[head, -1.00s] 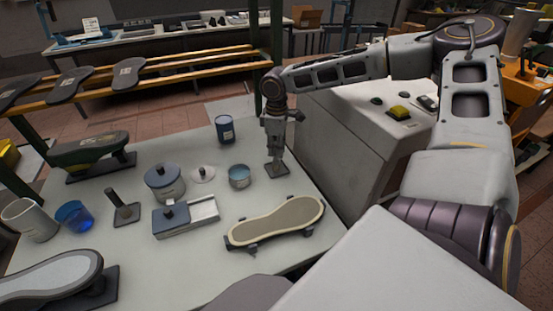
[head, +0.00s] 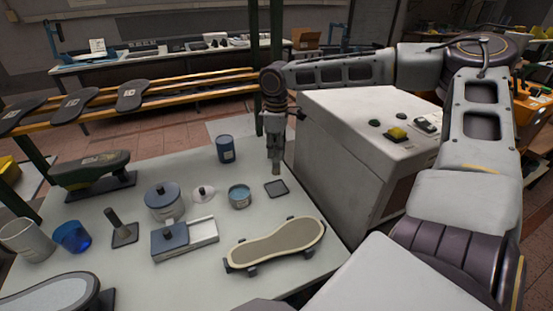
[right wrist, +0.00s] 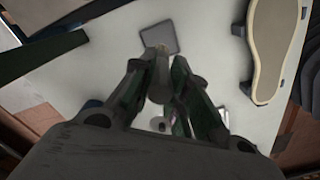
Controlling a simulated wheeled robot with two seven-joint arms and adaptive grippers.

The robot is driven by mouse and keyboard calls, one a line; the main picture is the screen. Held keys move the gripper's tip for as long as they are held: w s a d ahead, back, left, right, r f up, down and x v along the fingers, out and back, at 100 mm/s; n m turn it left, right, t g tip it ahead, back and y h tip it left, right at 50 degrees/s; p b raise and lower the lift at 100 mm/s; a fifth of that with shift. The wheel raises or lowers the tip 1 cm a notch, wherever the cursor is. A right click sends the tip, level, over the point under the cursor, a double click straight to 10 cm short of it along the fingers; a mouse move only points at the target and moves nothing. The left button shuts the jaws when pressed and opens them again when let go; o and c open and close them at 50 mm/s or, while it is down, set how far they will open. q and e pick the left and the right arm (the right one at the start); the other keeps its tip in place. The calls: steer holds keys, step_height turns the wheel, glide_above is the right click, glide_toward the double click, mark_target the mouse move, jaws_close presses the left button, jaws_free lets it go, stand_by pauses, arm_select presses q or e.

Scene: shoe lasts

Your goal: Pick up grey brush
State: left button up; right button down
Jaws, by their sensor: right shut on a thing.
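My right gripper (head: 273,142) points down above the far right part of the table. It is shut on the grey brush (head: 276,168), whose tan end hangs below the fingers. In the right wrist view the brush (right wrist: 161,72) sits between the two fingers (right wrist: 160,92), and the fingers hide much of it. A small dark square pad (head: 276,188) lies bare on the table just below the brush; it also shows in the right wrist view (right wrist: 158,37). The brush is clear of the pad. My left gripper is not in view.
A dark blue can (head: 225,149) and an open light blue tin (head: 239,196) stand left of the gripper. A shoe-sole form (head: 275,243) lies nearer. A large white machine (head: 350,150) stands close on the right. A lidded blue pot (head: 164,202) stands further left.

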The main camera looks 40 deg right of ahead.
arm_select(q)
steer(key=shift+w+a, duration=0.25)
arm_select(e)
steer(key=shift+r, duration=1.2)
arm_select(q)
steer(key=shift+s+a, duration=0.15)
